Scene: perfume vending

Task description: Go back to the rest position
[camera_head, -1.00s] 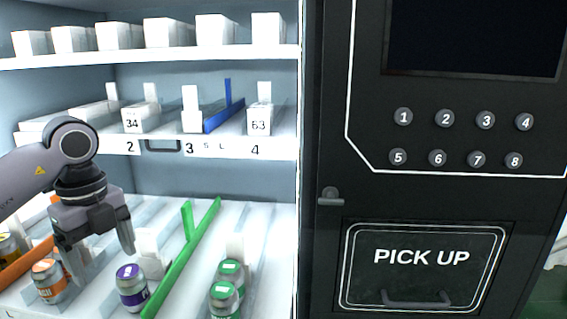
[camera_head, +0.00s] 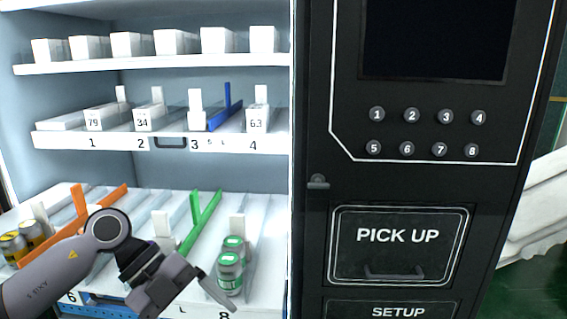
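My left gripper (camera_head: 190,300) is at the bottom of the head view, in front of the lower shelf of the vending machine. One finger points down and right, standing well out from the gripper body. The other finger is hidden or cut off by the lower edge. Nothing shows between the fingers. My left arm comes in from the lower left and covers part of the lower shelf. My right gripper is not in view.
Green cans (camera_head: 230,272) stand close to the right of my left gripper. Yellow cans (camera_head: 32,236) stand at far left. A green divider (camera_head: 200,222) and an orange divider (camera_head: 100,208) split the lower shelf. The black pick-up panel (camera_head: 398,245) is at right.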

